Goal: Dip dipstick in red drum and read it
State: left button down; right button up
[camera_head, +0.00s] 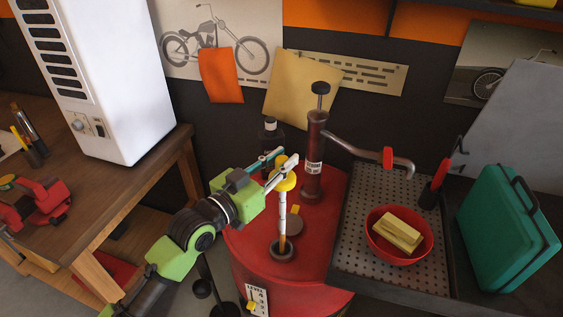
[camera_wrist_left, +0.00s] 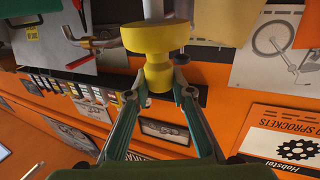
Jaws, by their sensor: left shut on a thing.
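The red drum (camera_head: 250,245) stands in the middle of the head view, with a dark round opening (camera_head: 283,253) in its top near the front. The dipstick (camera_head: 282,215) is a pale rod with a yellow handle and a brownish lower end. It stands about upright, its lower end at the opening; I cannot tell how deep it reaches. My left gripper (camera_head: 284,170) is shut on the yellow handle, above the drum. In the left wrist view the yellow handle (camera_wrist_left: 158,45) sits between the fingertips. My right gripper is not in view.
A hand pump (camera_head: 315,150) rises from the drum's back, its spout reaching right. A dark bottle (camera_head: 270,135) stands behind. To the right are a perforated tray (camera_head: 358,225), a red bowl (camera_head: 373,240) with a yellow block and a green case (camera_head: 505,230). A wooden bench (camera_head: 150,180) stands left.

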pick_arm(q)
notch_tip(320, 180, up, 8)
jog(key=shift+f, duration=0.25)
dwell(0.5)
